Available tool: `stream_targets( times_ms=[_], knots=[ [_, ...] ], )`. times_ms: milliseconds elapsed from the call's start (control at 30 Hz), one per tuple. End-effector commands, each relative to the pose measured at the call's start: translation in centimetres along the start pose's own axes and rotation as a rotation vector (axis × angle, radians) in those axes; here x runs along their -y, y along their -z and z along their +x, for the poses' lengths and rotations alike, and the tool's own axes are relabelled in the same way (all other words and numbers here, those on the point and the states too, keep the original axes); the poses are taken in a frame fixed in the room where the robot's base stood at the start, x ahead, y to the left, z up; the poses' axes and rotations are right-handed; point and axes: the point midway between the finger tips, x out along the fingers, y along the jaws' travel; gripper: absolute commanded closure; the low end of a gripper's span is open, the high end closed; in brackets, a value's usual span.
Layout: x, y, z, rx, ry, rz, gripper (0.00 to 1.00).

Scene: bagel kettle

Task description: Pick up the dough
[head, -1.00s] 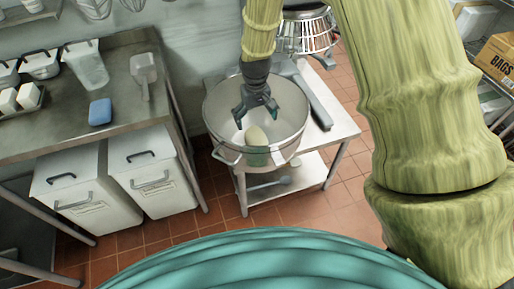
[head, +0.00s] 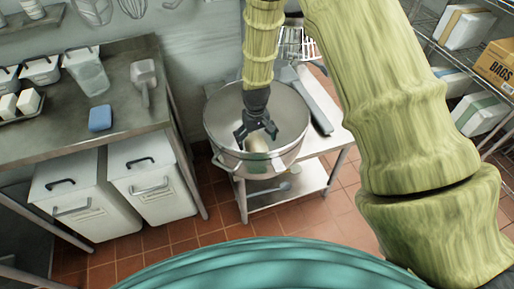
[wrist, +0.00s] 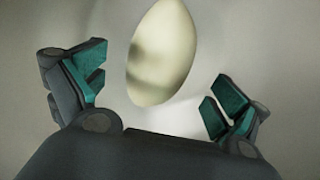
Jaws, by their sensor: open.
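The dough (head: 257,144) is a pale, smooth, egg-shaped lump inside a large steel bowl (head: 222,145). In the wrist view the dough (wrist: 162,55) shows near the top centre, with its upper end cut off by the frame edge. My gripper (head: 257,136) reaches down into the bowl, just over the dough, and its fingers hide part of it. In the wrist view my gripper (wrist: 157,84) is open, its teal-padded fingers wide apart to the left and right of the dough. There is a visible gap between each finger and the dough.
The bowl stands on a low steel table (head: 325,125), its wall close around my gripper. A steel counter (head: 60,130) with a blue sponge (head: 100,118) and a scoop (head: 144,80) is at left. White bins (head: 150,182) stand beneath it. Shelves with a BAGS box (head: 497,65) are at right.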

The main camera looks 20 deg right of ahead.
Motion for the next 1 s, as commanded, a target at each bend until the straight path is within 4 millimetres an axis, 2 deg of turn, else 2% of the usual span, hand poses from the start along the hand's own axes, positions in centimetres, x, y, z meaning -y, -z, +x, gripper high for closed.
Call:
stream_targets(
  times_ms=[400,767,800,1000],
  knots=[
    [-0.2,-0.2,3.9,0.001,0.000,0.001,0.02],
    [-0.2,-0.2,4.6,0.000,0.000,0.001,0.02],
    [-0.2,-0.2,4.6,0.000,0.000,0.001,0.04],
    [-0.2,-0.2,4.6,0.000,0.000,0.001,0.40]
  ],
)
